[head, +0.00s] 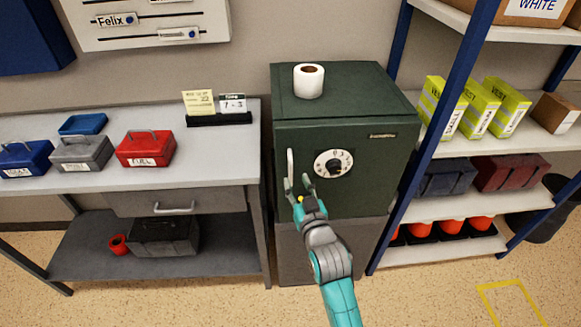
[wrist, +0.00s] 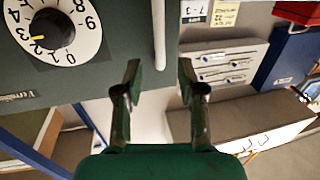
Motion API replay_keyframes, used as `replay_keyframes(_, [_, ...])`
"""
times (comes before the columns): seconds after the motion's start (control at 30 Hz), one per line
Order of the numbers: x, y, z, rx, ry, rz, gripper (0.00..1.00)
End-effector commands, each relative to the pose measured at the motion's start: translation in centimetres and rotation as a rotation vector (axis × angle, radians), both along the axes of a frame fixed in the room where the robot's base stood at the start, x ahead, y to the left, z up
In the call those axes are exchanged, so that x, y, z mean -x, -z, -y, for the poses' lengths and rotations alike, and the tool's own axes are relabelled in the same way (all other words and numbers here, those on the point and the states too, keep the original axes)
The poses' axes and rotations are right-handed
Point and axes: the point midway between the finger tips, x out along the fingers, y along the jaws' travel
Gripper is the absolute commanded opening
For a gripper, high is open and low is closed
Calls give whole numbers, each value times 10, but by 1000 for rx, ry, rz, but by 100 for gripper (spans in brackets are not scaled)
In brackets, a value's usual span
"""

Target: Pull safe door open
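The dark green safe (head: 345,110) stands between the desk and the shelving, its door (head: 385,160) shut. On the door are a white upright bar handle (head: 290,163) near the left edge and a numbered dial (head: 333,163). My gripper (head: 299,185) is at the handle's lower end, in front of the door. In the wrist view, which looks upside down, the handle (wrist: 159,35) lies just beyond the two parted fingertips (wrist: 160,75), roughly in line with the gap. The fingers are open and hold nothing. The dial (wrist: 55,30) is at upper left there.
A paper roll (head: 309,81) stands on the safe. A desk (head: 200,165) with cash boxes is to the left. A blue-framed shelf (head: 500,205) is close on the right. The floor at lower right is clear except for yellow marking.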

Motion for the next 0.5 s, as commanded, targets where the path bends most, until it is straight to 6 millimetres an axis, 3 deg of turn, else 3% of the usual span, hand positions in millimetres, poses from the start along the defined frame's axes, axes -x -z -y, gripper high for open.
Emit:
replay_keyframes(0.2, [-37,-1,-8,0,0,2,39])
replay_keyframes(0.5, [-66,0,-13,0,0,0,39])
